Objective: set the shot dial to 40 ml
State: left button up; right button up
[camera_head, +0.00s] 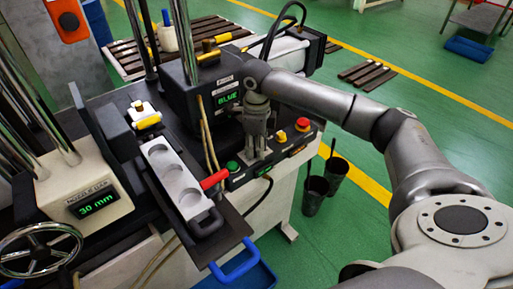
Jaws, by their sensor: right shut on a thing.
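My right gripper (259,152) points down at the black control panel on the front of the machine. It is shut on a control between the green button and the yellow knob. This control appears to be the shot dial, but the fingers hide it and its setting cannot be read. I see no ml reading. My left gripper is not in view.
The panel also holds a green button (232,166), a yellow knob (281,136) and a red-topped button (303,124). Black buckets (315,195) stand on the floor.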

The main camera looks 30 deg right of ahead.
jog(key=shift+m, duration=0.9)
jog(key=o, duration=0.8)
jog(key=shift+c, duration=0.2)
jog(key=shift+r, duration=0.1)
notch_tip(320, 180, up, 12)
